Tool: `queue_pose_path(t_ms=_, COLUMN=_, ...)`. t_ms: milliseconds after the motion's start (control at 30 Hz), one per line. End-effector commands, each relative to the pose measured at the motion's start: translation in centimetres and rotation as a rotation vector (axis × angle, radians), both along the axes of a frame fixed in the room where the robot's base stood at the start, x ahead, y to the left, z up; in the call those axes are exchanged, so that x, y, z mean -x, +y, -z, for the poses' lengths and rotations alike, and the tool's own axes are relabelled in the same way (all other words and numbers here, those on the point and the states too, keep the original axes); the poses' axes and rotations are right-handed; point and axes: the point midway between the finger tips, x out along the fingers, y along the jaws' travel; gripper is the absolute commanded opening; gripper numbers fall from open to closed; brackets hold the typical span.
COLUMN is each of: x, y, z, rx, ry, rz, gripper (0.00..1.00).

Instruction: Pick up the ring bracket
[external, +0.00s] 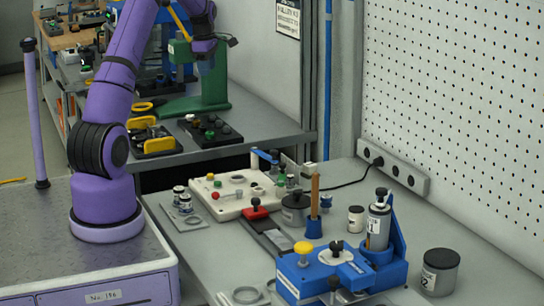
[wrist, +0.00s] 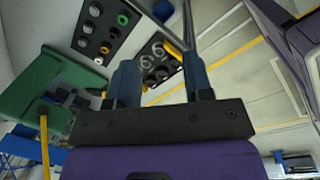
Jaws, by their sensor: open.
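My gripper (external: 206,66) is up over the back bench in the external view, in front of the green press. In the wrist view my gripper (wrist: 161,72) shows two blue fingers spread apart with nothing between them. I cannot tell for sure which part is the ring bracket. A flat grey ring-shaped part (external: 191,222) lies on the front table near its left edge, and another grey ring (external: 246,295) lies at the front. In the wrist view, a black tray (wrist: 146,62) with several round parts lies beyond the fingers.
The green press (external: 207,100) also shows in the wrist view (wrist: 28,88). A second black tray (wrist: 90,47) holds round parts. The front table carries a cream fixture (external: 225,208), a blue fixture (external: 318,272), and a dark jar (external: 440,272). A pegboard wall (external: 450,110) bounds the right side.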

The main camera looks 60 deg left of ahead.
Motion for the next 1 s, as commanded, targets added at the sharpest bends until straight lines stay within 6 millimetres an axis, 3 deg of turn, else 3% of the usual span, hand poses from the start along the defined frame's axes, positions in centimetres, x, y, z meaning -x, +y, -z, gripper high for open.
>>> queue_pose_path(t_ms=33, x=0.8, y=2.4, z=2.1, rx=0.013, ry=0.011, rz=-0.076, gripper=0.47)
queue_pose_path(t_ms=200, x=3.6, y=8.9, z=8.4, rx=0.047, ry=0.036, rz=-0.332, gripper=0.47)
queue_pose_path(t_ms=400, x=7.3, y=14.3, z=14.7, rx=0.074, ry=0.061, rz=-0.573, gripper=0.47)
queue_pose_path(t_ms=600, x=9.2, y=16.4, z=17.6, rx=0.085, ry=0.072, rz=-0.683, gripper=0.47)
queue_pose_path(t_ms=767, x=9.4, y=16.6, z=18.8, rx=0.086, ry=0.072, rz=-0.696, gripper=0.47)
queue_pose_path(t_ms=1000, x=9.4, y=16.5, z=22.3, rx=0.088, ry=0.073, rz=-0.694, gripper=0.47)
